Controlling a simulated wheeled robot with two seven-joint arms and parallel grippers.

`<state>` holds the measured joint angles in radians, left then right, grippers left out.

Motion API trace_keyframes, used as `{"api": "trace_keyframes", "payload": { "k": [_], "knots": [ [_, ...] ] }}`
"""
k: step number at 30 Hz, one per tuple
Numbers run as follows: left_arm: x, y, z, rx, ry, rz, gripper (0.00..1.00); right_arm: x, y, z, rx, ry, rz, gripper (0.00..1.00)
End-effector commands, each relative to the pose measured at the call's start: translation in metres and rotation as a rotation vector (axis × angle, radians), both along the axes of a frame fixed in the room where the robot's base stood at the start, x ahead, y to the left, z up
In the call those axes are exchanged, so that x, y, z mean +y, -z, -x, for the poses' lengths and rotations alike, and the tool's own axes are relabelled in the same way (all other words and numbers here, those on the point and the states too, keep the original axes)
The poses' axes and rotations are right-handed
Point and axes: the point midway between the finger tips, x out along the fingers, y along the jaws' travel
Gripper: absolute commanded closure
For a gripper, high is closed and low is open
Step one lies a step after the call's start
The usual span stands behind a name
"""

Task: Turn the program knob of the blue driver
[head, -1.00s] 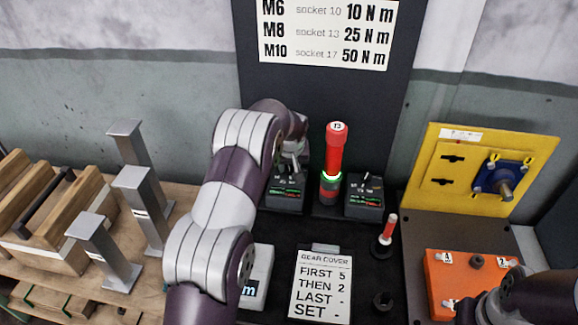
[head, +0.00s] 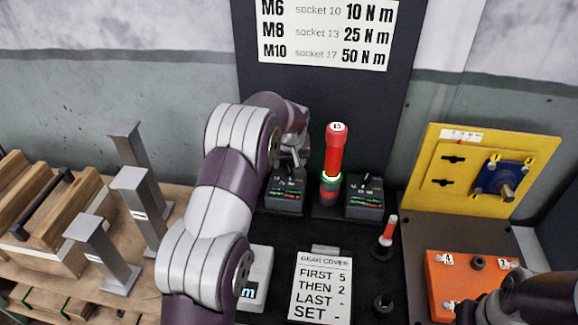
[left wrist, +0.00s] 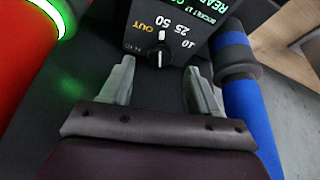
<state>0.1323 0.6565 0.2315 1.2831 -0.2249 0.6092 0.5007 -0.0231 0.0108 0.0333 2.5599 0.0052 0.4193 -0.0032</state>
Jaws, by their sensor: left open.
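The program knob (left wrist: 158,55) is a small dark dial with a white mark, on a box with the labels 10, 25, 50 and OUT. Its mark points about toward the 50. The same box (head: 285,199) shows in the head view. The blue driver (left wrist: 252,110) stands at the right of the left wrist view; my left arm hides it in the head view. My left gripper (left wrist: 160,88) is open and empty, its fingers short of the knob and on either side of it. In the head view the left gripper (head: 294,157) is partly hidden above the box. My right gripper does not show clearly.
A red driver (head: 335,150) with a glowing green ring stands right of the box, close to my left gripper. A second box (head: 364,199) is beyond it.

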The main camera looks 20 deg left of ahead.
Motion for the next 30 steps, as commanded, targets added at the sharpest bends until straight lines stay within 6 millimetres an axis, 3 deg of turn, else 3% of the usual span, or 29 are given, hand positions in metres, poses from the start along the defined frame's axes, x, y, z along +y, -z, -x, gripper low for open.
{"api": "trace_keyframes", "payload": {
  "k": [6,12,29,30],
  "knots": [
    [-0.011,-0.054,0.02,-0.004,0.001,0.0,0.39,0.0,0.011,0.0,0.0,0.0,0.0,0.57],
    [-0.016,-0.083,0.03,-0.002,-0.001,0.0,0.39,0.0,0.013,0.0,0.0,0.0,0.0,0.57],
    [-0.017,-0.088,0.03,-0.007,0.033,-0.011,0.39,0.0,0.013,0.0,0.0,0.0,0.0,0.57],
    [-0.019,-0.08,0.031,-0.001,0.077,-0.017,0.39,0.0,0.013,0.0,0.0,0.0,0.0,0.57]
  ]
}}
